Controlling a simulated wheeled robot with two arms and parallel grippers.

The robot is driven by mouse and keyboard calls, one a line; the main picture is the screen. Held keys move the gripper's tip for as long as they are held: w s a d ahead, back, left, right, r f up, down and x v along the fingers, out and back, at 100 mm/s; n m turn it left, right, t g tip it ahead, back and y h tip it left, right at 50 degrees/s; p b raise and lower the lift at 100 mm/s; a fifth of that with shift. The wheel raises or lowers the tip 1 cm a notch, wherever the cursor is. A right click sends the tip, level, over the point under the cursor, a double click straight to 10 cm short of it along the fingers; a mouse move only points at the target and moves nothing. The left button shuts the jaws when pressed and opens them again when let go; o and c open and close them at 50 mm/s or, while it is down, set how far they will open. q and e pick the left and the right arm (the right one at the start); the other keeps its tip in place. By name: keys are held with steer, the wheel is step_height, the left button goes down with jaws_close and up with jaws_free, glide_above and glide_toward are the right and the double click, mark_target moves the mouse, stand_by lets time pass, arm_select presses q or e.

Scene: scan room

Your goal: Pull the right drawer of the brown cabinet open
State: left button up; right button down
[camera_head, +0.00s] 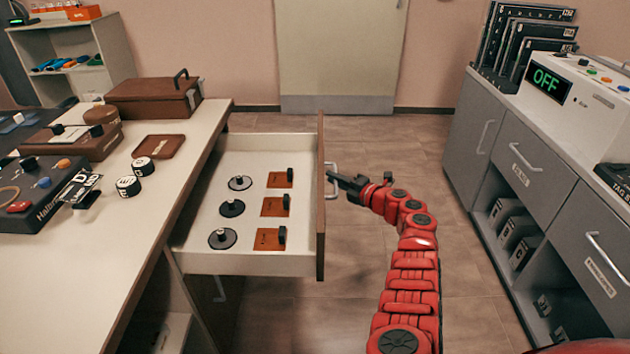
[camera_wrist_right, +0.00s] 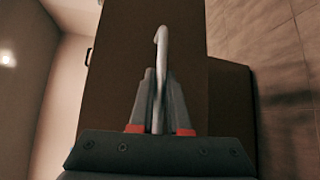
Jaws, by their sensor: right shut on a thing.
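The drawer (camera_head: 265,263) of the brown cabinet is pulled well out, with white inner walls and a brown front panel (camera_head: 321,210). A silver bar handle (camera_head: 331,180) is on that front. My right gripper (camera_head: 331,178) is at the handle. In the right wrist view my right gripper (camera_wrist_right: 157,105) is shut on the silver handle (camera_wrist_right: 160,50), with the brown drawer front (camera_wrist_right: 120,60) behind it. Inside the drawer lie several round dark-knobbed discs (camera_head: 232,208) and several orange-brown plates (camera_head: 276,206) with black knobs. My left gripper is not in view.
The white cabinet top (camera_head: 110,240) holds a brown case (camera_head: 153,97), a dark control box (camera_head: 40,200) and small round pieces (camera_head: 128,186). Grey cabinets (camera_head: 520,165) with an "OFF" device (camera_head: 570,90) stand at the right. Floor (camera_head: 370,150) between is clear.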

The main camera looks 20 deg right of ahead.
steer(key=shift+s+d, duration=0.2)
steer(key=shift+d, duration=0.45)
steer(key=shift+s+d, duration=0.15)
steer(key=shift+d, duration=0.45)
steer(key=c, duration=1.2)
jaws_free()
steer(key=p+v, duration=0.3)
steer(key=v, duration=1.4)
steer(key=shift+s, duration=0.15)
steer(key=shift+d, duration=0.1)
